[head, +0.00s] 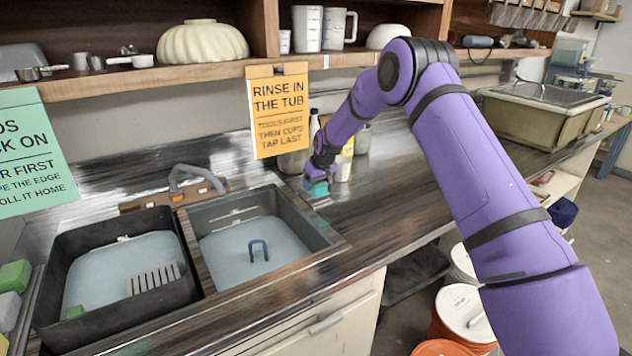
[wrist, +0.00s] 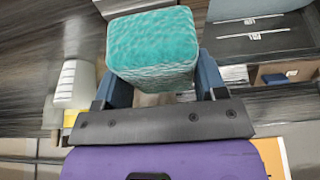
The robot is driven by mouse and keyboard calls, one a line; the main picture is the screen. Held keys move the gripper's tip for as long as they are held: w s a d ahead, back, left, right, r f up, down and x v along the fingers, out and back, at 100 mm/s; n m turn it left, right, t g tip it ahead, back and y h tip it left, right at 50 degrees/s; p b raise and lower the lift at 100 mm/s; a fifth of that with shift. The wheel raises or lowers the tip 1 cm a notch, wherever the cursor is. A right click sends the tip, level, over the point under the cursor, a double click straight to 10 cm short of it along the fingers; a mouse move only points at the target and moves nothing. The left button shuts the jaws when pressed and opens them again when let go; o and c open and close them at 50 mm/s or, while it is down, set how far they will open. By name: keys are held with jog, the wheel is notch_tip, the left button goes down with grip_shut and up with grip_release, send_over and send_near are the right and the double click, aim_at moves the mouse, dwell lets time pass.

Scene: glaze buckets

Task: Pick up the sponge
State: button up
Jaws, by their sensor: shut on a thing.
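The sponge is a teal block (wrist: 152,45) that fills the upper middle of the wrist view. My gripper (wrist: 155,85) is shut on it, with a dark blue finger on each side. In the head view my gripper (head: 318,178) is above the counter just right of the right-hand basin, and the teal sponge (head: 318,188) shows small beneath it. I cannot tell whether the sponge touches the counter.
A grey basin (head: 325,232) and a black tub (head: 45,310) hold water to the left. A yellow-labelled bottle (head: 344,165) stands close behind my gripper. An orange sign (head: 279,110) hangs from the shelf. The counter (head: 395,215) is clear to the right.

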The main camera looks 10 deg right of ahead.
jog(key=s+a+r, duration=0.1)
jog(key=s+a, duration=0.1)
jog(key=s, duration=1)
jog(key=shift+a, duration=0.4)
jog(key=shift+s+r, duration=0.1)
jog(key=shift+o, duration=1)
jog(key=shift+c, duration=0.7)
jog(key=shift+a, duration=0.1)
